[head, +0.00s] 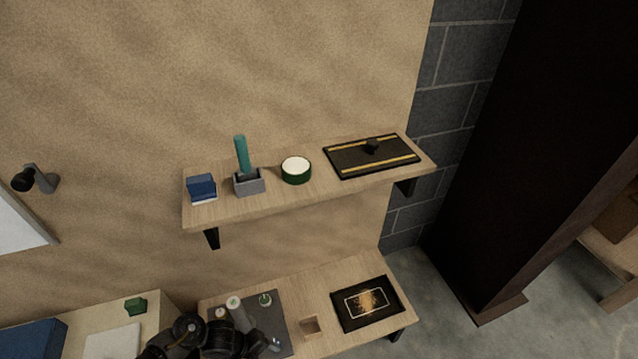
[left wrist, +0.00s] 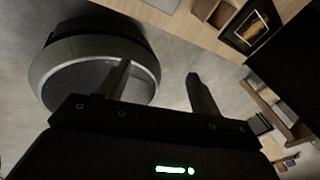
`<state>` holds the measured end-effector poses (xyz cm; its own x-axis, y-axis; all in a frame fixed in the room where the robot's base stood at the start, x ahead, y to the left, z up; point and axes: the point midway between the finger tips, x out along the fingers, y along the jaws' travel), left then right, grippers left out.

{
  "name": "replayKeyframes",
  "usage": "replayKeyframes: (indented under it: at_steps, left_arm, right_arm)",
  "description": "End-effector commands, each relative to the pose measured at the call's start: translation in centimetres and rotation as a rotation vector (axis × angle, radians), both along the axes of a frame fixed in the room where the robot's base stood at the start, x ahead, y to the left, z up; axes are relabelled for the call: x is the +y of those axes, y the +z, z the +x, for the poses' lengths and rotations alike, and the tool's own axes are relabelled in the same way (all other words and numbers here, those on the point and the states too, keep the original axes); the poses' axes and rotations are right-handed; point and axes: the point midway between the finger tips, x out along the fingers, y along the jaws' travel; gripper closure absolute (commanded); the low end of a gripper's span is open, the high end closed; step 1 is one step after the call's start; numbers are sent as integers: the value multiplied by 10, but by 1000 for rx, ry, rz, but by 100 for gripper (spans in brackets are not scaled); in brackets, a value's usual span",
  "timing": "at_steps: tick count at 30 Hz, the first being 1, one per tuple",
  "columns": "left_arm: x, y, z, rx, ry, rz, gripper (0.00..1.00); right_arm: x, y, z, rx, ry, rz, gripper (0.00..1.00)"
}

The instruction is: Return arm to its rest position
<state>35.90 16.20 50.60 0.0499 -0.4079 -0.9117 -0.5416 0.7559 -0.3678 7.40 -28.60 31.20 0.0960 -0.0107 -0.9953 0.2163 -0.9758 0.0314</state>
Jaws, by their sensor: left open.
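My left gripper (left wrist: 158,69) shows in the left wrist view with its two fingers apart and nothing between them. In the head view, dark links of my own arm show at the bottom edge, in front of the lower bench (head: 340,277). The gripper's fingers cannot be made out there. My right gripper is in neither view.
A wall shelf (head: 320,190) holds a blue box (head: 201,187), a teal stick in a grey holder (head: 249,183), a green-rimmed round tin (head: 295,170) and a black tray (head: 345,170). The lower bench bears a black-framed picture (head: 348,318). A dark post (head: 510,150) stands right.

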Motion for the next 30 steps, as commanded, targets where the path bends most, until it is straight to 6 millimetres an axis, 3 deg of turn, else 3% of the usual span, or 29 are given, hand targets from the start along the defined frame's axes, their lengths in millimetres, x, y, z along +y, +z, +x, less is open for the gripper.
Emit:
replayKeyframes:
  at_steps: [2,6,9,12,15,19,22,30]
  left_arm:
    - [2,-41,-18,133,399,-50,36]
    - [39,-120,-79,354,1213,-86,36]
    - [69,-156,-138,432,1621,-64,36]
    - [92,-177,-194,463,1911,-28,36]
    - [107,-188,-240,470,2107,6,36]
    - [118,-193,-275,462,2247,33,36]
    - [121,-194,-286,459,2290,43,36]
    - [122,-194,-288,458,2297,44,36]
  right_arm:
    - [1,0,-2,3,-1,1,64]
    - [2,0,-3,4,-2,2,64]
    - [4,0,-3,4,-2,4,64]
    - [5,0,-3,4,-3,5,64]
    - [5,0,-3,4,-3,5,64]
    - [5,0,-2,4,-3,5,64]
    - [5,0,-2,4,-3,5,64]
    - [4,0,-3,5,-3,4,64]
